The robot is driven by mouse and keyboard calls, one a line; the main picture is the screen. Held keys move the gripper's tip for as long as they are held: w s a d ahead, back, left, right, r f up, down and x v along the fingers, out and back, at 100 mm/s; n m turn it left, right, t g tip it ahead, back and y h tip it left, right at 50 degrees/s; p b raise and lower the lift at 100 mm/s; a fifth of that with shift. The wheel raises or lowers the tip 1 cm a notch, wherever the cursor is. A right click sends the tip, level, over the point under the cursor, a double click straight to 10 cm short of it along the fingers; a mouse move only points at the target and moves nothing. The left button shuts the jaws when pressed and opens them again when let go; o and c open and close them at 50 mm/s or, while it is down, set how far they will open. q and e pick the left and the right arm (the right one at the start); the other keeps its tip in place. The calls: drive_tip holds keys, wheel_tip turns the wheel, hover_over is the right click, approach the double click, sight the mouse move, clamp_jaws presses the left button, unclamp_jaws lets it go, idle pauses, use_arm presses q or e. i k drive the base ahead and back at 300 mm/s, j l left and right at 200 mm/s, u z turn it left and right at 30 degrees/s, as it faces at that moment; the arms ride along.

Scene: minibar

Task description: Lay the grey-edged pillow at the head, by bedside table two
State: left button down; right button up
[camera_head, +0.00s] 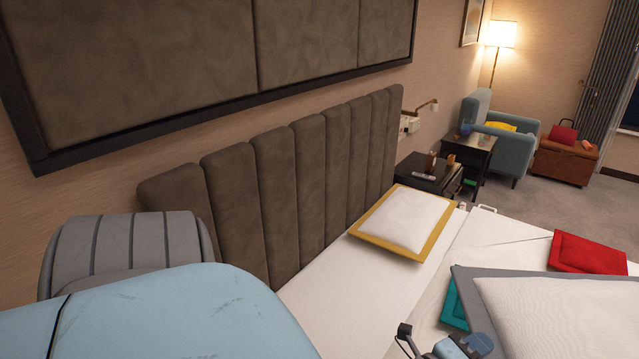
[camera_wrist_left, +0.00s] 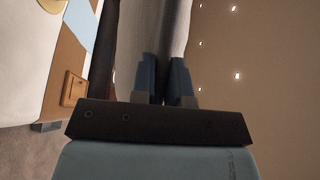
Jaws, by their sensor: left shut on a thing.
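The grey-edged pillow (camera_head: 565,312), white with a grey border, is at the lower right of the head view, cut off by the frame. My left gripper (camera_head: 474,343) is at its near left edge. In the left wrist view the fingers (camera_wrist_left: 165,86) are shut on the pillow's pale cloth (camera_wrist_left: 160,30). The pillow covers part of the bed; I cannot tell whether it touches it. A black bedside table (camera_head: 421,168) stands beyond the right end of the brown headboard (camera_head: 279,189); no number shows. My right gripper is out of view.
A yellow-edged pillow (camera_head: 406,221) lies at the far head end of the white bed (camera_head: 335,297). A red pillow (camera_head: 588,253) and a teal pillow (camera_head: 454,304), partly hidden, lie near the held one. The near head end has bare white sheet, partly hidden by my arm.

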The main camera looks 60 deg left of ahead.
sight(337, 306)
drive_tip(key=i+l+u, duration=0.1)
drive_tip(key=u, duration=1.45)
